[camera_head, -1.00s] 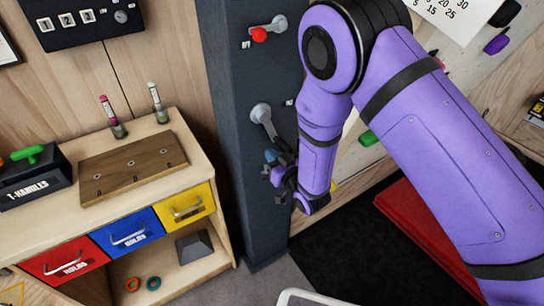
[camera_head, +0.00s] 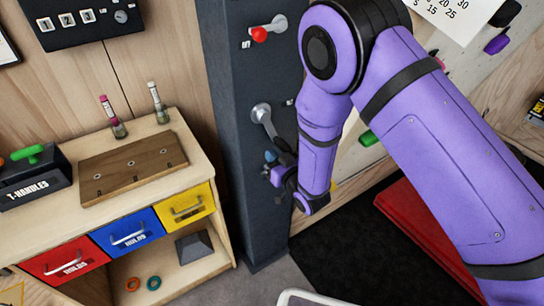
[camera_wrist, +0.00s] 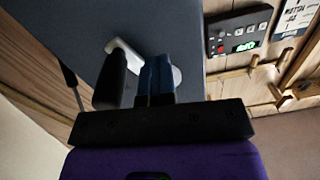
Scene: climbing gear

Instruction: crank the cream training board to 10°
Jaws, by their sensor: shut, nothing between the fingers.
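The crank (camera_head: 262,115) is a silver arm on the dark pillar (camera_head: 236,120), pointing down toward my gripper. In the wrist view its black handle (camera_wrist: 110,80) and pale arm (camera_wrist: 128,55) show just left of my fingers. My gripper (camera_head: 270,160) is at the crank's lower end; its blue fingers (camera_wrist: 155,80) are together, beside the handle and not around it. Whether they touch it I cannot tell. The cream training board (camera_head: 425,38) is behind my purple arm, mostly hidden. Its angle is not readable.
A red-knobbed lever (camera_head: 260,34) sits higher on the pillar. A wooden cabinet (camera_head: 215,262) with coloured drawers stands to the left. A red mat (camera_head: 425,232) lies right. The wrist view shows a panel with green digits (camera_wrist: 245,47), too blurred to read.

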